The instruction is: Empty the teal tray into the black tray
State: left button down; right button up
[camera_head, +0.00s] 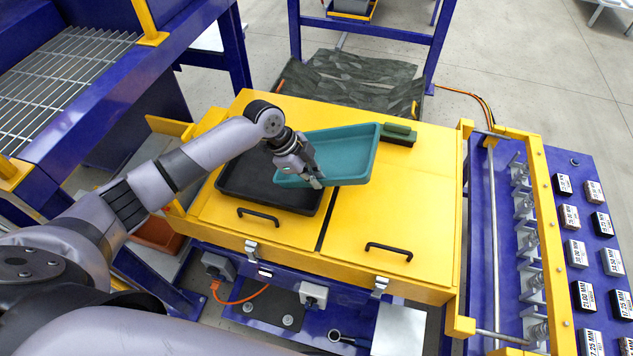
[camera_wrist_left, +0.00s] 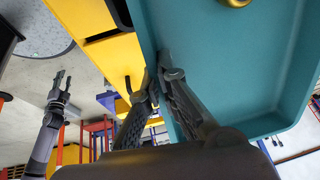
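The teal tray (camera_head: 340,150) is held tilted above the yellow cabinet top, its left part over the black tray (camera_head: 246,178). My left gripper (camera_head: 315,180) is shut on the teal tray's near wall, one finger on each side. The left wrist view shows the teal tray (camera_wrist_left: 235,70) close up, with a brass-coloured round piece (camera_wrist_left: 236,2) at its top edge. The head view shows no contents in the teal tray. The black tray lies flat and its visible floor looks empty; my arm and the teal tray hide part of it. My right gripper (camera_wrist_left: 62,82) appears empty with its fingers apart.
A yellow rail (camera_head: 540,220) and a blue panel of labelled blocks stand at the right. A blue frame rises at the back.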

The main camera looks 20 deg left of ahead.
pick_arm(q)
jog(key=shift+r, duration=0.1)
jog(key=shift+a+r, duration=0.15)
jog(key=shift+a+r+h, duration=0.25)
jog(key=shift+r+h, duration=0.05)
jog(key=shift+h, duration=0.3)
jog(key=shift+a+r+b, duration=0.15)
jog(key=shift+r+b, duration=0.05)
jog(key=shift+b, duration=0.35)
jog(key=shift+a+r+h, duration=0.15)
jog(key=shift+r+h, duration=0.35)
jog(key=shift+h, duration=0.1)
pick_arm(e)
jog(key=shift+s+d+f, duration=0.1)
jog(key=shift+s+f, duration=0.6)
jog(key=shift+w+f, duration=0.1)
